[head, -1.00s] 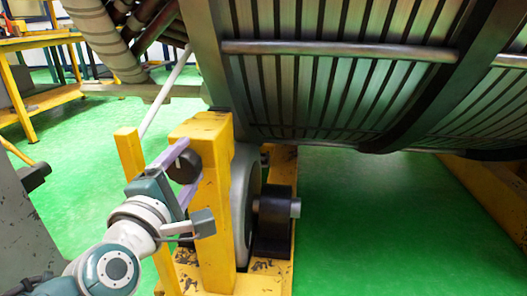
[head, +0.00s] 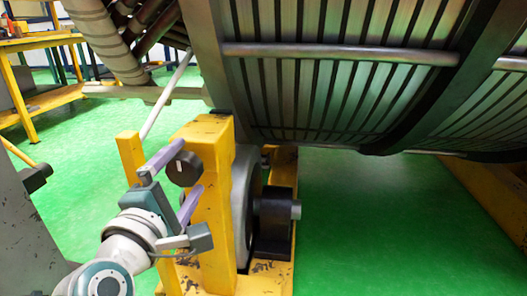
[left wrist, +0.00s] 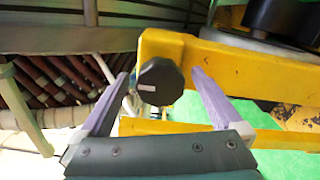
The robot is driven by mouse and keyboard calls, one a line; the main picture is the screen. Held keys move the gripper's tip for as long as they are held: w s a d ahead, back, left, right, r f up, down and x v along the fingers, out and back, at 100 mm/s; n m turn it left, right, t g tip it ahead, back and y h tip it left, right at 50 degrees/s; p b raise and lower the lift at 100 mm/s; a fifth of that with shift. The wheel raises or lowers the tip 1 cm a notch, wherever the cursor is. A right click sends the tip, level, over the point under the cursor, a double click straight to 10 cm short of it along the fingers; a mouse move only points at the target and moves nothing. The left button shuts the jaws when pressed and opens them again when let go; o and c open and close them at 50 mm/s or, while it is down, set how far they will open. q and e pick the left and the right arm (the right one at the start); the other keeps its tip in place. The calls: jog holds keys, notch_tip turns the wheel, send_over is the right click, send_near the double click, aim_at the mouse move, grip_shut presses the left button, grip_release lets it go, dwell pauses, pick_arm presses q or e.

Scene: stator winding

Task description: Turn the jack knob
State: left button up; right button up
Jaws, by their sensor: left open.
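The jack knob (head: 184,169) is a dark, faceted round knob with a small white mark on its face, on the side of a yellow jack post (head: 213,205). The knob also shows near the middle of the left wrist view (left wrist: 153,84). My left gripper (head: 187,168) is open, with one purple finger above the knob and one below it in the head view. In the left wrist view its fingers (left wrist: 161,78) stand on either side of the knob, with gaps visible. How deep the knob sits between the tips is unclear. My right gripper is not in view.
A large slatted metal cylinder (head: 330,95) hangs over the jack. A roller wheel (head: 243,200) stands just right of the post on a yellow base. A thin yellow upright (head: 130,158) is close to my left gripper. Green floor is open at right.

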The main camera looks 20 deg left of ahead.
pick_arm(q)
jog(key=p+v, duration=0.1)
jog(key=v, duration=0.7)
jog(key=shift+s+p, duration=0.2)
jog(key=shift+p, duration=0.15)
jog(key=shift+d, duration=0.1)
